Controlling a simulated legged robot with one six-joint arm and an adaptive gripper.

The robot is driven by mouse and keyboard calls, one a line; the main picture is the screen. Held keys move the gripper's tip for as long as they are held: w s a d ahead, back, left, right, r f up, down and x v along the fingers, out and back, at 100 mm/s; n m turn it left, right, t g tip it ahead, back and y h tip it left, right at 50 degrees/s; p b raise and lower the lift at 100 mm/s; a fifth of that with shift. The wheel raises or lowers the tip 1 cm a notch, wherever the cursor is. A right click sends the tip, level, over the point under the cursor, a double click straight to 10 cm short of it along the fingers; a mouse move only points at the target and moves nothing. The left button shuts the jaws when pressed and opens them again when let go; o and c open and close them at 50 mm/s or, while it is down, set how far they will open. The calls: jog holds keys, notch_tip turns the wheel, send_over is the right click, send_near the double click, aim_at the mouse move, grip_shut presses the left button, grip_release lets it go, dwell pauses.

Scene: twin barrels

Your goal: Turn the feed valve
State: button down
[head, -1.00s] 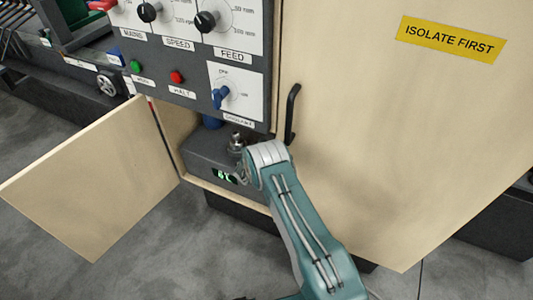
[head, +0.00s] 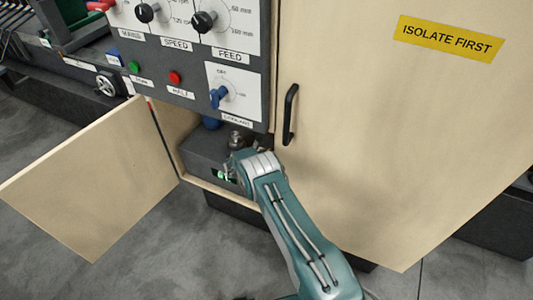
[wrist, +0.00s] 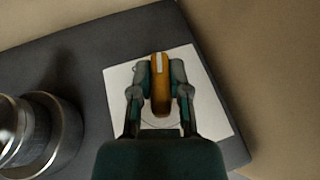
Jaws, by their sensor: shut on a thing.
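An orange valve handle (wrist: 160,90) with a white stripe stands on a white square plate (wrist: 215,110) on a dark grey box, in the wrist view. No label naming it can be read. My gripper (wrist: 160,75) is shut on this handle, one finger on each side, with the stripe pointing toward the top of the view. In the head view the end of my arm reaches into the low opening of the cabinet, over the grey box (head: 200,150); the handle and my fingertips are hidden there behind my wrist.
A round metal fitting (wrist: 35,130) stands left of the handle. An open wooden door (head: 95,180) lies left of the opening. A closed panel with a black pull (head: 290,115) is on the right. Above is a control panel with a black FEED dial (head: 204,21) and blue coolant knob (head: 218,96).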

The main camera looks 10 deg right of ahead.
jog(key=shift+a+m+g+h, duration=0.1)
jog(key=shift+m+g+h, duration=0.55)
jog(key=shift+m, duration=0.25)
jog(key=shift+m+g+h, duration=0.25)
jog(key=shift+m+g, duration=0.25)
jog(key=shift+g, duration=0.15)
jog(key=c, duration=0.6)
grip_release()
jog(key=v, duration=1.2)
jog(key=shift+w+a, duration=0.15)
